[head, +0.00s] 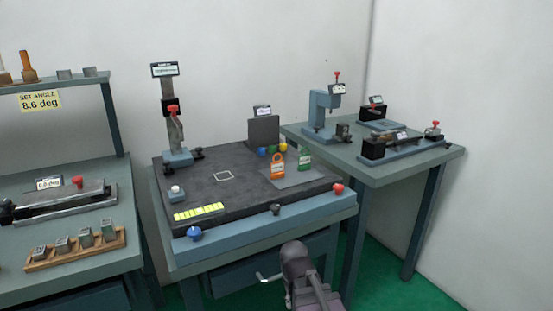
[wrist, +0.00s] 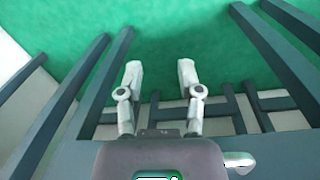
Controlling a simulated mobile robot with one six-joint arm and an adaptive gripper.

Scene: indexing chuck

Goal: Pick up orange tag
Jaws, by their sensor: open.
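The orange tag (head: 277,168) stands on a grey pad (head: 297,177) on the dark top of the middle bench, in the head view. A green tag (head: 304,158) stands just to its right. My gripper (wrist: 159,76) is open in the wrist view, with nothing between its two fingers. My arm (head: 297,272) is low in front of the middle bench, well apart from the orange tag. The fingers cannot be made out in the head view. The wrist view does not show the tag.
Small blue, yellow and green round items (head: 273,150) sit behind the orange tag, before a dark upright block (head: 263,130). A red knob (head: 338,188) is at the right front. The wrist view shows bench legs (wrist: 82,90) and green floor (wrist: 155,30).

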